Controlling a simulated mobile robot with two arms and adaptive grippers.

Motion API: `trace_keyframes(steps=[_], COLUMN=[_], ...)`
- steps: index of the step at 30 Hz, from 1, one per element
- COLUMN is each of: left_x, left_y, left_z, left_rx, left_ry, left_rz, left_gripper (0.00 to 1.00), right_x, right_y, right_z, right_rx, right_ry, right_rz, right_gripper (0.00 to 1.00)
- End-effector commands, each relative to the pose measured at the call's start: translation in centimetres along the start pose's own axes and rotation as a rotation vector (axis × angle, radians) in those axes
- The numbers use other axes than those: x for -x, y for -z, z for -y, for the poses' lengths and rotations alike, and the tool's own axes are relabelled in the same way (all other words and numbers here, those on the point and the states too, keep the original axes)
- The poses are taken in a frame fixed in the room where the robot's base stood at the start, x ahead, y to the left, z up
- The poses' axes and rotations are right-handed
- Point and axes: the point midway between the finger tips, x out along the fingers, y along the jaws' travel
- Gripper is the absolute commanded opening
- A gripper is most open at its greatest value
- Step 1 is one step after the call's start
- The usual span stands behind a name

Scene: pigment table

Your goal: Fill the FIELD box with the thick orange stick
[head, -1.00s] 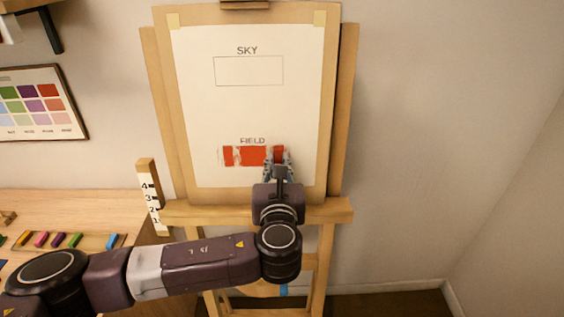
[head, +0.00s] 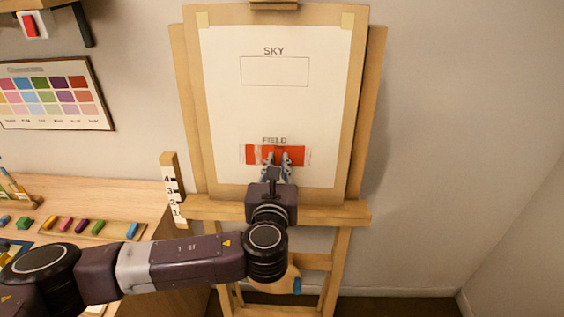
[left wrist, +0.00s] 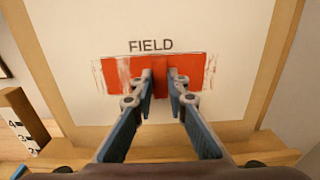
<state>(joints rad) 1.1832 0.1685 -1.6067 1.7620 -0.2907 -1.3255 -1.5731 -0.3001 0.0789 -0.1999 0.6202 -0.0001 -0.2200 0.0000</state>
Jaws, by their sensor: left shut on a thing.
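The paper (head: 225,110) on the easel carries the FIELD box (head: 250,154), mostly covered in red-orange colour. In the left wrist view the FIELD box (left wrist: 200,64) has pale, streaky patches at its left end and faint smears past both ends. My left gripper (head: 276,160) is in front of the middle of the box, its fingertips at the paper. In the left wrist view it is shut on a red-orange stick (left wrist: 159,76), which blends with the colour behind it. Whether the stick touches the paper cannot be told. My right gripper is not in view.
The SKY box (head: 275,71) above is blank. A numbered post (head: 171,190) stands left of the easel ledge (head: 335,212). A tray of coloured sticks (head: 120,230) lies on the wooden table (head: 110,192). A colour chart (head: 50,95) hangs on the wall.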

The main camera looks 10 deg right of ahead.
Motion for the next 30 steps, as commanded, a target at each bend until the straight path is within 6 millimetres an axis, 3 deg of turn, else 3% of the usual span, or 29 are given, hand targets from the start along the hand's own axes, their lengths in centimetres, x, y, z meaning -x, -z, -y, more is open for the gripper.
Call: trace_keyframes(steps=[9,30], left_x=[-0.1,-0.1], left_y=[-0.1,0.0], left_z=[-2.2,-5.2], left_rx=[0.000,0.000], left_ry=[-0.002,-0.001], left_rz=[0.001,0.000], left_gripper=[0.00,0.00], right_x=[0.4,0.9], right_y=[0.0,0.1], right_z=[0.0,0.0], right_rx=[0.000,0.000], right_ry=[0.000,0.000], right_rz=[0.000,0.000], right_gripper=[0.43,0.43])
